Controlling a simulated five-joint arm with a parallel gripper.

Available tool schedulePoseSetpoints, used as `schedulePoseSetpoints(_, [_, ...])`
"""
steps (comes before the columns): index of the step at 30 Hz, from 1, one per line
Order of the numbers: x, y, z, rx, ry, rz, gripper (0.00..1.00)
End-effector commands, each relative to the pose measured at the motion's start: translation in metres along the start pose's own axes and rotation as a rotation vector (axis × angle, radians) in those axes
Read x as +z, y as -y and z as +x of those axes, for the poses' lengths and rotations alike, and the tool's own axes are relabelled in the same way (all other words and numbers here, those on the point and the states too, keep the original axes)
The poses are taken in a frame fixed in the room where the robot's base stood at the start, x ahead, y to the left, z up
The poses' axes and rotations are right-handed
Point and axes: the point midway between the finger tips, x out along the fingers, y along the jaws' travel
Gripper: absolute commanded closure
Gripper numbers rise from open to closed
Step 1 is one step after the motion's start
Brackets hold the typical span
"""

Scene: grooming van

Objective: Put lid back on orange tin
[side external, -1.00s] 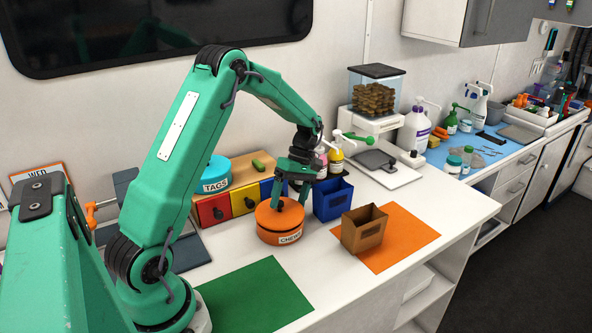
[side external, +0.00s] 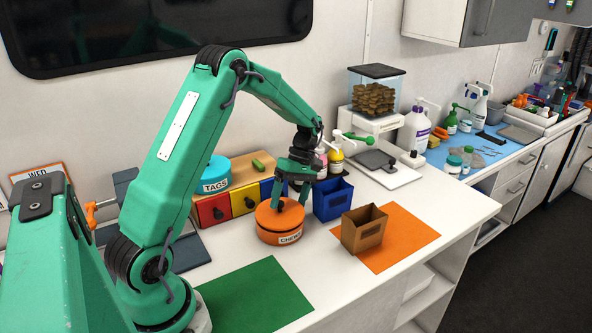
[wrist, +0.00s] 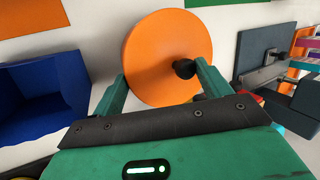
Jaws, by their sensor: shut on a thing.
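The orange tin (side external: 265,237), labelled CHEWS, stands on the white counter in the side external view. Its round orange lid (side external: 266,218) rests on top and looks about level; a small gap beneath it cannot be ruled out. In the wrist view the lid (wrist: 150,55) is a wide orange disc with a black knob (wrist: 184,68). My gripper (side external: 289,204) is over the lid, pointing down, shut on the lid. The fingers also show in the wrist view (wrist: 162,85), on either side of the lower part of the disc. Their exact contact is unclear.
A blue bin (side external: 332,200) stands close to the right of the tin. A brown bin (side external: 364,232) is on an orange mat (side external: 410,237). Coloured drawers (side external: 213,210) with a TAGS tin (side external: 215,172) stand behind. A green mat (side external: 255,297) lies clear in front.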

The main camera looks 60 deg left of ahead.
Motion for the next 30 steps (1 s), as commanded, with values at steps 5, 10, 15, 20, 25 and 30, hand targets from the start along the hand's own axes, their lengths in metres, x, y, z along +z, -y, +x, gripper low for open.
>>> schedulePoseSetpoints(5, [0.0001, 0.0005, 0.0083, -0.014, 0.004, 0.0, 0.47])
schedulePoseSetpoints(10, [-0.0002, 0.0003, 0.0094, -0.013, 0.004, -0.001, 0.47])
schedulePoseSetpoints(15, [-0.0006, 0.0002, 0.0109, -0.013, 0.005, -0.002, 0.47])
schedulePoseSetpoints(20, [-0.0009, 0.0002, 0.0113, -0.013, 0.005, -0.003, 0.47])
schedulePoseSetpoints(25, [-0.0011, 0.0003, 0.0113, -0.013, 0.005, -0.004, 0.47])
schedulePoseSetpoints(30, [-0.0014, 0.0004, 0.0113, -0.012, 0.005, -0.004, 0.08])
